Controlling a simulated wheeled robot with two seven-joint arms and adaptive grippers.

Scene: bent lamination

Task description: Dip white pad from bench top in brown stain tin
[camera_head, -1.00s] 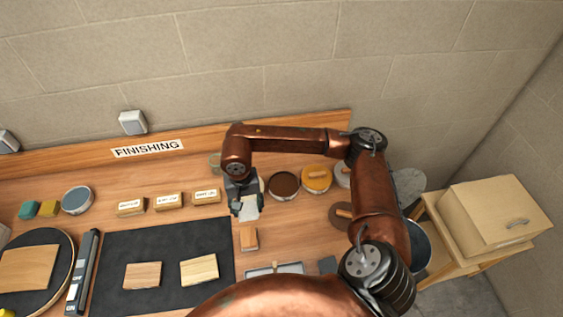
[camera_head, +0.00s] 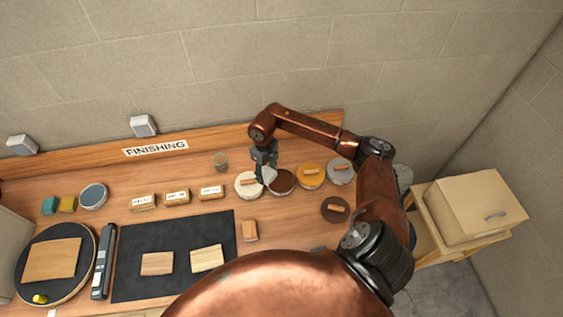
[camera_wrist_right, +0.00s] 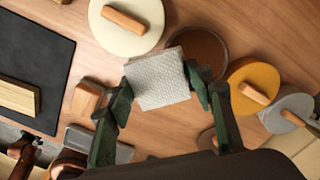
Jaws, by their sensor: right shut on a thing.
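My right gripper (camera_head: 266,178) is shut on a white pad, a textured square that shows clearly between the fingers in the right wrist view (camera_wrist_right: 158,80). The open tin of brown stain (camera_head: 283,182) stands on the bench, and in the right wrist view (camera_wrist_right: 200,50) the pad covers part of its near left edge. In the head view the pad (camera_head: 269,174) is at the tin's left rim. I cannot tell whether the pad touches the stain. My left gripper is not in view.
A cream lid with a wooden handle (camera_head: 248,185) lies left of the tin. An orange lid (camera_head: 311,176) and a grey lid (camera_head: 341,171) lie to its right. A dark brown lid (camera_head: 335,209) lies nearer. A black mat (camera_head: 182,275) holds wood pieces.

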